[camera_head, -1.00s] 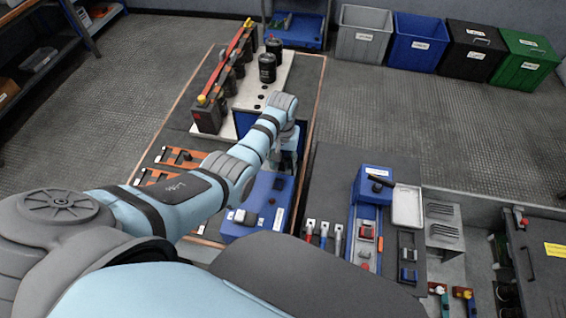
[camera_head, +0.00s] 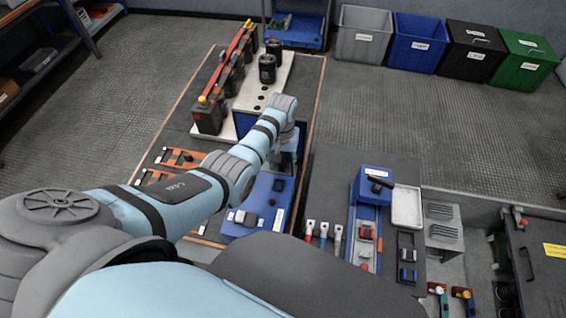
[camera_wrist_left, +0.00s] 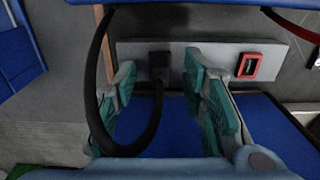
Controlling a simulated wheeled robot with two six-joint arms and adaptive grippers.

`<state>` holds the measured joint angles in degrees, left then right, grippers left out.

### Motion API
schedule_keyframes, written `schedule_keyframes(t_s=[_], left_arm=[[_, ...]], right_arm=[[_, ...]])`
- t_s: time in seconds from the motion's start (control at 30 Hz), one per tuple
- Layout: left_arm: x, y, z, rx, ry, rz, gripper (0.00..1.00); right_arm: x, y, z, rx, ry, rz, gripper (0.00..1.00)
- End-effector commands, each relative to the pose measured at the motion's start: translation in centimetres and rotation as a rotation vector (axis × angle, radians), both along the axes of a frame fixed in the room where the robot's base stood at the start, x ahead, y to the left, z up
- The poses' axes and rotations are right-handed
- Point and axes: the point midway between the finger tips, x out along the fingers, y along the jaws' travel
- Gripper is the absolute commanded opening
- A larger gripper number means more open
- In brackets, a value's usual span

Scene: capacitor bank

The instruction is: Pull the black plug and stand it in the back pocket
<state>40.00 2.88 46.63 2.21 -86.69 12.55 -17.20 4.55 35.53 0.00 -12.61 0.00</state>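In the left wrist view the black plug (camera_wrist_left: 159,64) sits in a light grey panel (camera_wrist_left: 215,54), with a thick black cable (camera_wrist_left: 93,85) looping from it to the left. My left gripper (camera_wrist_left: 160,72) is open. Its two green-padded fingers stand on either side of the plug, the right finger nearer to it. I cannot tell if either finger touches it. In the head view my left gripper (camera_head: 288,158) is down beside a blue block (camera_head: 262,190), partly hidden by my arm. The plug is hidden there, and I cannot make out the back pocket. My right gripper is out of view.
A red-framed socket (camera_wrist_left: 249,66) is on the same panel, right of the fingers. In the head view, black cylinders (camera_head: 267,68) stand on a white board behind my arm. A blue rail (camera_head: 366,225) and a white tray (camera_head: 406,206) lie to the right.

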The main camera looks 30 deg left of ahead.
Motion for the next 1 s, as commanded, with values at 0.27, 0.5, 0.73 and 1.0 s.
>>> schedule_keyframes(t_s=[0.27,0.5,0.73,1.0], left_arm=[[0.01,-0.01,0.05,0.0,0.0,0.0,0.38],[0.01,-0.01,0.03,0.0,0.0,0.0,0.19],[0.01,-0.01,0.03,0.0,0.0,0.0,0.0],[0.02,0.0,0.27,0.0,0.0,0.0,0.0]], right_arm=[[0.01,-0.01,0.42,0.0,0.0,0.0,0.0],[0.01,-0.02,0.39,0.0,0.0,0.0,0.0],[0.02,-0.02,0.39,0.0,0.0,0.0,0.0],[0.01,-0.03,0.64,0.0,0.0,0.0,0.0]])
